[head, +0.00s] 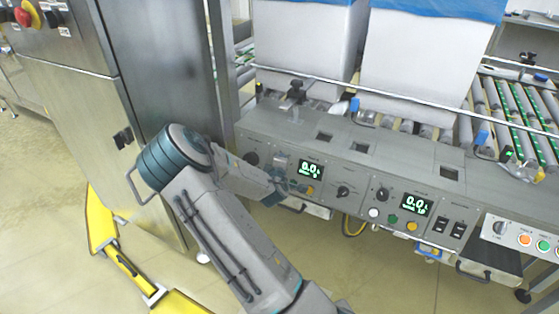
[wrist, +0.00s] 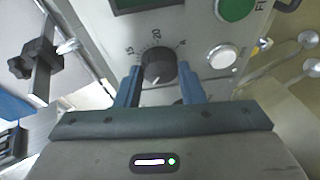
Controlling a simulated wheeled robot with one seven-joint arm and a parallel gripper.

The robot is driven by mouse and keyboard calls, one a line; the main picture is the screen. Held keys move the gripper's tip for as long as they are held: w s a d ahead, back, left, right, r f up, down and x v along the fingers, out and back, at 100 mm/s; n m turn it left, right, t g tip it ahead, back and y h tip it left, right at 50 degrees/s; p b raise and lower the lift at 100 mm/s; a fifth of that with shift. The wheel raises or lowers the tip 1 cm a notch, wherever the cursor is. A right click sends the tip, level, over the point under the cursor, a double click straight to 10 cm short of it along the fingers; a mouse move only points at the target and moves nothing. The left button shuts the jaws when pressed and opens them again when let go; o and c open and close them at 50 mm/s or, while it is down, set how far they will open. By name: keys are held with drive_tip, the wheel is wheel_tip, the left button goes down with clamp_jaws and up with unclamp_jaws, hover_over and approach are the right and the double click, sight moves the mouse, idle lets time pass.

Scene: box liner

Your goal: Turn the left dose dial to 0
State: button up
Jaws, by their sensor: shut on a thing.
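The left dose dial (wrist: 158,67) is a black knob with a white pointer line and a printed scale around it, with 15 and 20 legible. In the wrist view its pointer line faces down the picture, toward my gripper. My gripper (wrist: 160,88) has one blue finger on each side of the knob and is shut on it. In the head view my gripper (head: 277,184) is at the left part of the control panel (head: 345,172) and hides the dial. The left display (head: 311,170) reads about 0.0 in green.
A matching right display (head: 416,205) reads about 0.0, with a black dial (head: 382,194) left of it. A green button (wrist: 236,8) and a white button (wrist: 222,57) sit close to the gripped dial.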

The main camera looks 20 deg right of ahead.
drive_tip(key=n+p, duration=0.1)
drive_tip(key=n, duration=0.1)
drive_tip(key=n+g+p, duration=0.1)
drive_tip(key=n, duration=0.1)
drive_tip(key=shift+r+g+p, duration=0.15)
drive_tip(key=shift+g+p, duration=0.15)
drive_tip(key=n+g+p, duration=0.1)
drive_tip(key=n+p, duration=0.1)
drive_tip(key=n, duration=0.2)
drive_tip(key=shift+g, duration=0.3)
drive_tip(key=n+g+p, duration=0.1)
drive_tip(key=n, duration=0.1)
drive_tip(key=n+p, duration=0.2)
drive_tip(key=shift+w+a+g, duration=0.1)
drive_tip(key=shift+w+g, duration=0.05)
drive_tip(key=shift+g, duration=0.25)
drive_tip(key=shift+n+g+h+p, duration=0.6)
drive_tip(key=shift+n+p, duration=0.2)
drive_tip(key=shift+n, duration=0.8)
drive_tip(key=o, duration=1)
drive_tip(key=shift+w, duration=0.1)
